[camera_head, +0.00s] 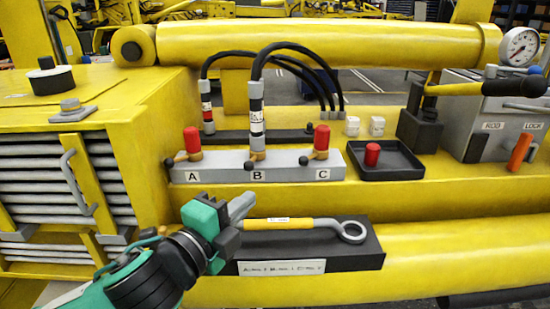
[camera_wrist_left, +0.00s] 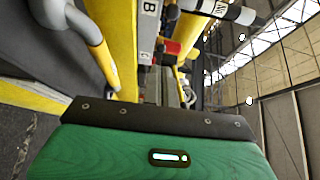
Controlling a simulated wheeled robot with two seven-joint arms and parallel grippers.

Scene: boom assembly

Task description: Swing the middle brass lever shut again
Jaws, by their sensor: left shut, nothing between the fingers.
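The grey valve block (camera_head: 225,172) carries stations marked A, B and C. The middle brass lever (camera_head: 257,156) sits at B, under a hose end (camera_head: 256,115) with a white and black band. Its black knob (camera_head: 249,165) points towards the front and slightly left. The levers at A (camera_head: 182,156) and C (camera_head: 316,155) point left, each beside a red cap. My left gripper (camera_head: 243,204) is shut and empty, in front of and below the block near B, apart from the lever. My right gripper is not in view.
A black tray (camera_head: 400,172) with a red cap (camera_head: 372,154) stands right of the block. Black hoses (camera_head: 290,47) arch behind B. A slatted yellow housing (camera_head: 60,115) is at left.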

